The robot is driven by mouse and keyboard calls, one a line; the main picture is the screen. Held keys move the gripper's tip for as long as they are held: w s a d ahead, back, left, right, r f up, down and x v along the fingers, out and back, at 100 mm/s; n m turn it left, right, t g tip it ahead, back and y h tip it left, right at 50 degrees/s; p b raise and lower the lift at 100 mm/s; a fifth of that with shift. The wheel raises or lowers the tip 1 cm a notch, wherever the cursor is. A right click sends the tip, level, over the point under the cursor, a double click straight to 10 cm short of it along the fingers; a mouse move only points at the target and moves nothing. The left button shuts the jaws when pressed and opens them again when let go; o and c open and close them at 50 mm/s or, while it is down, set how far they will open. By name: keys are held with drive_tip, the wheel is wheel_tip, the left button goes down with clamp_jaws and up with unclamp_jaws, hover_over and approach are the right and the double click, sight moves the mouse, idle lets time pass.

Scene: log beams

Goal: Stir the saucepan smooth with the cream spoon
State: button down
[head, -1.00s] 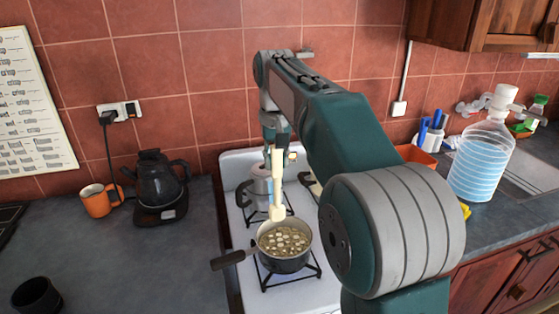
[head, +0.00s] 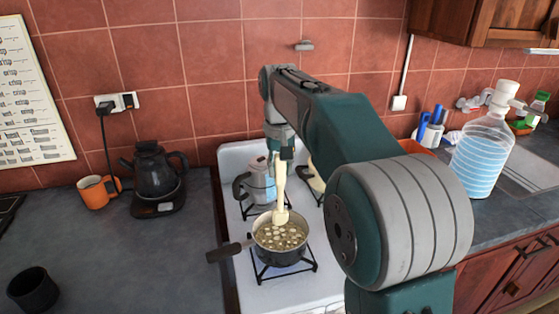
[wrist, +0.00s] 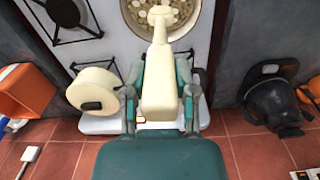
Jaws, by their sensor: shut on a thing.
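The saucepan (head: 281,258) stands on the front burner of the white stove, its dark handle pointing left. It holds a brownish liquid with several pale lumps on top. My gripper (head: 281,156) is shut on the cream spoon (head: 280,195), which hangs down with its head at the pan's far inner edge. I cannot tell how deep the tip reaches. In the wrist view, my gripper (wrist: 160,95) has its fingers on both sides of the spoon's handle (wrist: 159,75), and the saucepan's contents (wrist: 177,8) show partly at the top edge.
A grey moka pot (head: 260,184) stands behind the pan, close to the spoon. A cream lidded pot (head: 316,177) is on the back right burner. A black kettle (head: 157,175) and orange mug (head: 97,191) stand on the left counter. A water jug (head: 482,155) is at right.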

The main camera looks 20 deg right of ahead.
drive_tip(key=shift+f, duration=3.95)
